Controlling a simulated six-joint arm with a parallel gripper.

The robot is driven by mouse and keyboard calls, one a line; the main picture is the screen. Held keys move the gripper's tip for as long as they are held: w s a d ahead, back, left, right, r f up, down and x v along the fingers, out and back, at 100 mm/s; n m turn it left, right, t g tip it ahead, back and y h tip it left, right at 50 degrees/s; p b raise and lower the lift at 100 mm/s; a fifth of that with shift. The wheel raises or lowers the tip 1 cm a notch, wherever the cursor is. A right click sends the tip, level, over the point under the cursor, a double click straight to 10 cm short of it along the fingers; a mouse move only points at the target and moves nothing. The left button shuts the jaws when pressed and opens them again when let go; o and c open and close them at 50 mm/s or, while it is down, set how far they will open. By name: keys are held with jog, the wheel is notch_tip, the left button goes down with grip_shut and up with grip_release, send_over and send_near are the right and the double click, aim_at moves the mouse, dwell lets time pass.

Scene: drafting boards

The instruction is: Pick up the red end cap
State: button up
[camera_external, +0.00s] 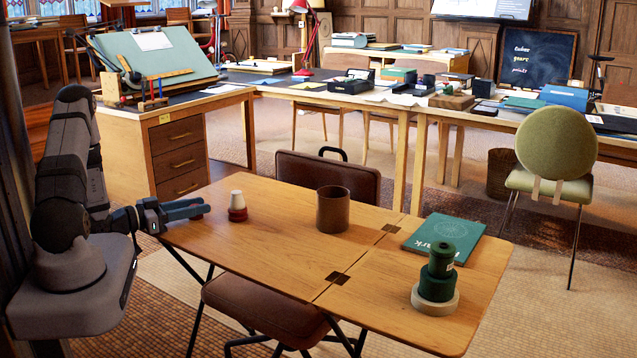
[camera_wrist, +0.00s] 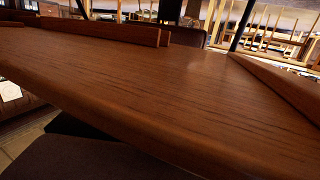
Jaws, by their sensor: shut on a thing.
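A small red piece (camera_external: 238,214) stands near the left end of the wooden table in the external view, with a cream cone-shaped top (camera_external: 236,199) on it; it looks like the red end cap. My gripper (camera_external: 200,210) is at the table's left edge, left of the red piece and apart from it. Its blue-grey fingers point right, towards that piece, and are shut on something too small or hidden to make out. The wrist view shows neither the red piece nor my fingers clearly.
The wooden table (camera_external: 275,240) bears a brown cup (camera_external: 332,210), a green book (camera_external: 444,244) and a stack of green round parts (camera_external: 437,278) on a cream ring (camera_external: 435,302). The table is clear between the red piece and the cup. In the wrist view a brown wooden surface (camera_wrist: 180,95) fills the middle.

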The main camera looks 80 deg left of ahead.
jog(key=shift+r+p, duration=1.05)
jog(key=shift+r, duration=3.95)
